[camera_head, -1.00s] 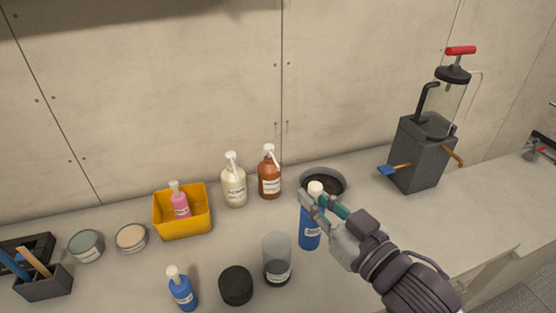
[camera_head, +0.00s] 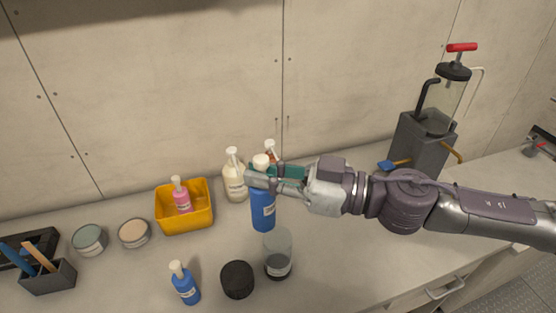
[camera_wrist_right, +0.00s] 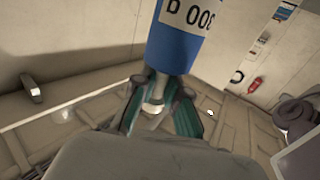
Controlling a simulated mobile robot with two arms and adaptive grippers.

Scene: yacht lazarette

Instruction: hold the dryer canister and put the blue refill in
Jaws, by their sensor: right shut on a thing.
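My right gripper (camera_head: 262,178) is shut on the neck of the blue refill (camera_head: 263,210), a blue bottle with a white cap and a white label. The refill is upright, behind and slightly left of the dryer canister (camera_head: 278,262), a clear grey cup with a dark lower part and a label. I cannot tell how far the refill's bottom is above the counter. In the right wrist view the refill (camera_wrist_right: 178,45) sticks out from between the fingers (camera_wrist_right: 160,110). My left gripper is not in view.
A black round lid (camera_head: 237,280) and a smaller blue bottle (camera_head: 185,284) stand left of the canister. A yellow bin (camera_head: 184,222) holds a pink bottle. A cream bottle (camera_head: 235,180) and a partly hidden brown bottle (camera_head: 271,152) stand behind the refill. A pump unit (camera_head: 420,145) is at right.

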